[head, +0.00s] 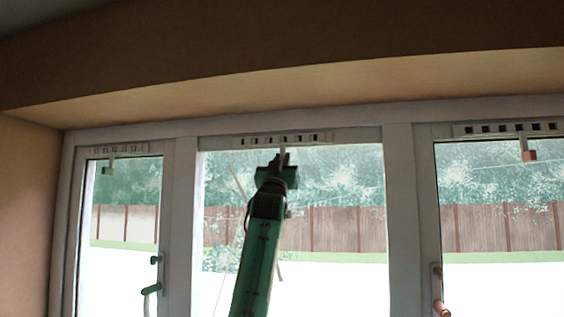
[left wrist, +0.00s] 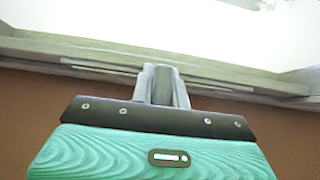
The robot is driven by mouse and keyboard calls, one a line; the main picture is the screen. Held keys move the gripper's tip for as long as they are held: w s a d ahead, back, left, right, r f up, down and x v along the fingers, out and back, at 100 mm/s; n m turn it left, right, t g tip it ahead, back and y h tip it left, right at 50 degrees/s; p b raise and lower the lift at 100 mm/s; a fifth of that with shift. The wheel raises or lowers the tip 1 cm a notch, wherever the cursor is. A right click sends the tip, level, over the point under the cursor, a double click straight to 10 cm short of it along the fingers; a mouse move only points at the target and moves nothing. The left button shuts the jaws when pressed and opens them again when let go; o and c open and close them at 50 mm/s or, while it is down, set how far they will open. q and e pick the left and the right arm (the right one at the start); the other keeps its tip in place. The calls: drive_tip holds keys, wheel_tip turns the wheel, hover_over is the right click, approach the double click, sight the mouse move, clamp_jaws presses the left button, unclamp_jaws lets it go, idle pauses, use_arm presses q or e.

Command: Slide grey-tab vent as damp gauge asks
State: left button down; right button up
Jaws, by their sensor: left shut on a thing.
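The grey-tab vent (head: 318,139) is the strip above the middle window pane, with a row of dark slots showing. My left gripper (head: 282,158) reaches up to it from below, near the strip's middle, and covers most of the tab. In the left wrist view my left gripper (left wrist: 162,75) is shut on the grey tab (left wrist: 164,88), which stands between its two fingers in front of the pale frame. My right gripper is not in view. No damp gauge can be made out in either view.
A vent with a green tab (head: 107,170) is above the left pane; its slots look pale. A vent with an orange tab (head: 529,155) is above the right pane, with dark slots. Window handles (head: 152,289) stick out lower down. A deep lintel (head: 300,95) overhangs the window.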

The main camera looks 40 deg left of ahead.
use_arm(q)
drive_tip(key=shift+w+d, duration=0.3)
drive_tip(key=shift+d, duration=0.15)
drive_tip(key=c, duration=1.6)
unclamp_jaws()
drive_tip(key=shift+o, duration=1.2)
drive_tip(key=shift+d, duration=0.1)
drive_tip(key=shift+w+d, duration=0.1)
drive_tip(key=shift+d, duration=0.05)
